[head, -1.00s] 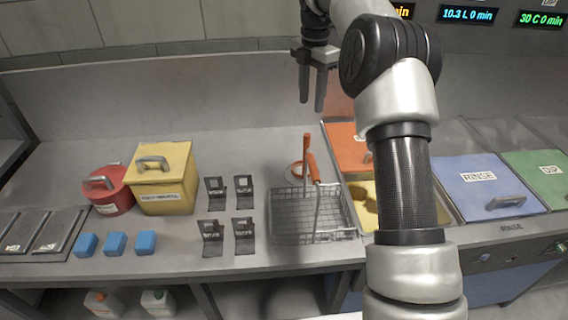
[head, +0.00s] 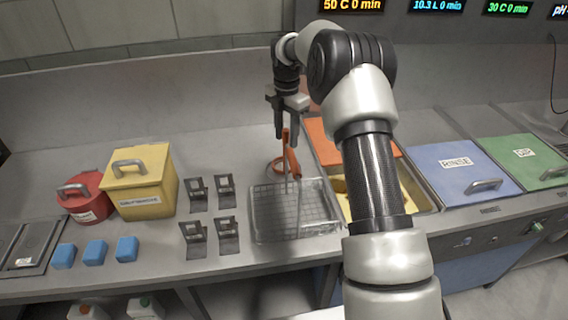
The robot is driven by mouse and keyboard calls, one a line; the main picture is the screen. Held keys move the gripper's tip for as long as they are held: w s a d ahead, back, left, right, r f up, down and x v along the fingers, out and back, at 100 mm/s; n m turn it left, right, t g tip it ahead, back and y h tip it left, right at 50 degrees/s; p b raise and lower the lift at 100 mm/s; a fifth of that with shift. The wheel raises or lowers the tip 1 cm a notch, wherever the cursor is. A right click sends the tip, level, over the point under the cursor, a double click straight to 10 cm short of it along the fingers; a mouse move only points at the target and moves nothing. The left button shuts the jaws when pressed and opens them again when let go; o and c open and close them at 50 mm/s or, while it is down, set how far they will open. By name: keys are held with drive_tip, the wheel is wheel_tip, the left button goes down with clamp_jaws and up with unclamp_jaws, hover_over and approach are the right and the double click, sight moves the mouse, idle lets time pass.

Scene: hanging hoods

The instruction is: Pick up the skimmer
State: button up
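An upright tool with an orange handle (head: 286,145), which looks like the skimmer, stands at the back of the wire basket (head: 263,228). Its lower end is hard to make out. A second orange grip (head: 294,163) leans close beside it and seems to belong to the basket. My gripper (head: 292,137) points down above the back of the basket, fingers apart. In the picture the upright handle's top shows between the fingers. I cannot tell whether it is truly between them in depth or touching.
An orange ring-shaped item (head: 276,168) lies behind the basket. Several black brackets (head: 226,236), a yellow box (head: 138,182) and a red pot (head: 85,203) stand left. An open sink with an orange lid (head: 322,140) and the blue RINSE lid (head: 462,172) are right.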

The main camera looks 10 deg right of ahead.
sight(286, 143)
drive_tip(key=shift+f, duration=1.85)
drive_tip(key=shift+w, duration=0.1)
clamp_jaws()
